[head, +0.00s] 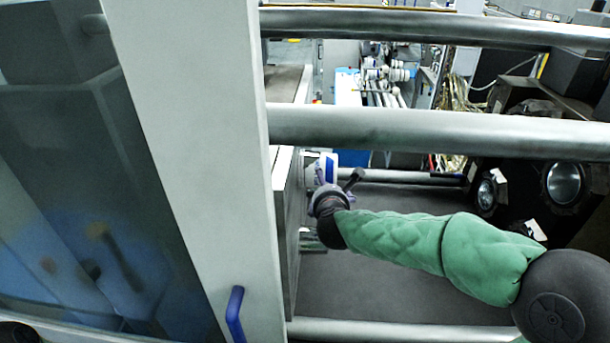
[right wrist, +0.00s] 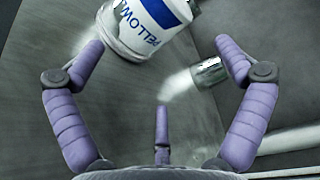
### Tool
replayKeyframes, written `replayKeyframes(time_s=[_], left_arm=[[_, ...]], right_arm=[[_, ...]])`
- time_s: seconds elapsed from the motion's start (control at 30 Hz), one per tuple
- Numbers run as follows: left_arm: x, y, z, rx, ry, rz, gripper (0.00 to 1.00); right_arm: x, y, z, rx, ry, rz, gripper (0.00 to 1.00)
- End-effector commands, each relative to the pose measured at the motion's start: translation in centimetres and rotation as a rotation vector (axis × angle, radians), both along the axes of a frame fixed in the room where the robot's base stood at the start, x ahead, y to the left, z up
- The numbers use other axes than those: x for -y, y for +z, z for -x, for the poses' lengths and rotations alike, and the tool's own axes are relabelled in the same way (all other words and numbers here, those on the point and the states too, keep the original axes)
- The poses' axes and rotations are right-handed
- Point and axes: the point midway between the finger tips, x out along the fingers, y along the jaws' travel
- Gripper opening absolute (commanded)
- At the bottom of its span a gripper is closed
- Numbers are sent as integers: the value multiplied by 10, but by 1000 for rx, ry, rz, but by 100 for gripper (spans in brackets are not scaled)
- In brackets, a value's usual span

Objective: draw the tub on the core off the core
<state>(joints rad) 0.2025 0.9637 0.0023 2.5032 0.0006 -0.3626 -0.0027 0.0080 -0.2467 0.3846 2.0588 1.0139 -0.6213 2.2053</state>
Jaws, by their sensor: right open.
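The tub is white with a blue band and lettering that reads "PELLOW". It shows at the top of the right wrist view (right wrist: 148,24), tilted and cut off by the frame edge. In the head view the tub (head: 327,165) is small, beside the grey upright plate. The core under it is hidden. My right gripper (right wrist: 162,60) is open and empty, with its purple fingers spread. The left-hand finger's tip is close to the tub's lower edge; I cannot tell whether they touch. In the head view the right gripper (head: 329,190) is just below the tub. My left gripper is not in view.
A bare metal stub (right wrist: 209,72) sticks out near the right-hand finger. The grey plate (head: 289,235) stands left of my gripper. Horizontal metal bars (head: 430,128) cross above my arm. A pale post (head: 190,150) and a blue handle (head: 235,312) are at the left.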

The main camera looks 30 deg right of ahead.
Motion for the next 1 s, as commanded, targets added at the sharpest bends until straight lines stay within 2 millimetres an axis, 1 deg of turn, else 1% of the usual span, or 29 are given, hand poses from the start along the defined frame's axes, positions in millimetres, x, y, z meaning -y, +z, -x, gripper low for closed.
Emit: replayKeyframes(time_s=[0.03, 0.1, 0.27, 0.7, 0.8, 1.0], left_arm=[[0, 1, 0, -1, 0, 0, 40], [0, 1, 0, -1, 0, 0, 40], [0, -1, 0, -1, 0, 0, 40], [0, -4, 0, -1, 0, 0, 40], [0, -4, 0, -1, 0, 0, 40], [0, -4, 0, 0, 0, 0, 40]], right_arm=[[2, 7, 2, 20, -19, -24, 100], [4, 10, 1, 35, -33, -45, 100], [9, 4, -9, 36, -36, -49, 100], [37, -23, -67, 33, -34, -46, 100], [41, -26, -76, 35, -34, -46, 100], [47, -30, -86, 35, -32, -45, 100]])
